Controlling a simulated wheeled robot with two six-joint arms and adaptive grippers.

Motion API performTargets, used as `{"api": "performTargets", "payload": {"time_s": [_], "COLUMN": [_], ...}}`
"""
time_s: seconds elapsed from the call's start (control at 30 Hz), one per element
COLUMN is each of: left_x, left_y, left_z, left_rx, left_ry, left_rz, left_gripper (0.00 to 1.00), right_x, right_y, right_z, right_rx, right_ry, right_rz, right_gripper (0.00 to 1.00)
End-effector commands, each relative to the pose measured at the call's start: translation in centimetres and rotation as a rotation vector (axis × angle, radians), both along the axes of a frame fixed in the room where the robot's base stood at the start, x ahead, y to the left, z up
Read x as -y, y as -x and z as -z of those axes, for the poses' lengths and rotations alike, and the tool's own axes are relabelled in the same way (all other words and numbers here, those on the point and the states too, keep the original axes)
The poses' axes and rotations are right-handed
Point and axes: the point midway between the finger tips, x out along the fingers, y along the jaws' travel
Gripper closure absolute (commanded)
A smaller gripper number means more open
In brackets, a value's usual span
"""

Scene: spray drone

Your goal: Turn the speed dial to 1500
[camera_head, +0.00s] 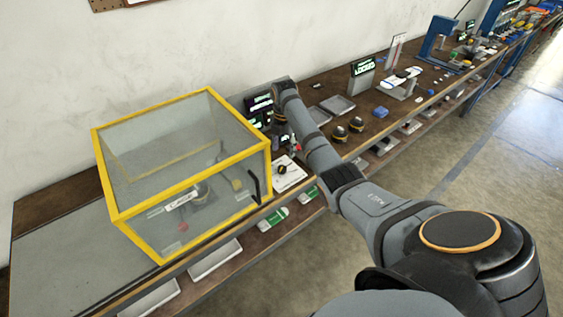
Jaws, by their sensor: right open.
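A dark control panel with lit green and purple displays (259,103) stands on the bench just right of the yellow-framed cage. My right arm reaches in from the lower right, and its wrist is in front of the panel. My right gripper (284,138) is small and dark there, open, with no object seen between its fingers. A black and yellow knob (282,169) sits on a white plate below the gripper; the gripper appears apart from it. I cannot tell which knob is the speed dial, and its number is too small to read. My left gripper is out of view.
The clear-walled yellow cage (188,212) stands close to the left of the gripper. Grey trays (338,104), two black and yellow knobs (356,124) and a green-lit "LOCKED" display (362,69) are to the right. Open floor lies in front.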

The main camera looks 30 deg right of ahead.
Motion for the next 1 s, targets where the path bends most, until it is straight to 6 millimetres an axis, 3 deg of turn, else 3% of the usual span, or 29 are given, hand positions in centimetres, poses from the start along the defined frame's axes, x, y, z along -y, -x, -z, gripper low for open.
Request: {"api": "performTargets", "payload": {"time_s": [0.07,0.17,0.4,0.53,0.77,1.0], "left_x": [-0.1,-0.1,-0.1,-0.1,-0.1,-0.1], "left_y": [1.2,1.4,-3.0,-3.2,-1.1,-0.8], "left_z": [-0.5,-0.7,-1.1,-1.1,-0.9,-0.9], "left_rx": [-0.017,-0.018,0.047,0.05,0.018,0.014], "left_ry": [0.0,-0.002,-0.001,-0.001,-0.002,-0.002], "left_rz": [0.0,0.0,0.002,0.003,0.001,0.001], "left_gripper": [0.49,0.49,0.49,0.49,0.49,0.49], "right_x": [-0.1,-0.1,-0.1,0.0,0.0,0.0], "right_y": [0.1,0.1,0.0,0.0,0.0,0.0], "right_z": [1.6,3.9,7.8,8.6,8.6,8.6], "right_rx": [-0.006,-0.006,-0.003,-0.001,0.0,0.0], "right_ry": [-0.001,-0.001,-0.001,-0.001,0.0,0.0], "right_rz": [0.001,0.001,0.0,0.0,0.0,0.0], "right_gripper": [0.45,0.45,0.45,0.45,0.45,0.76]}}
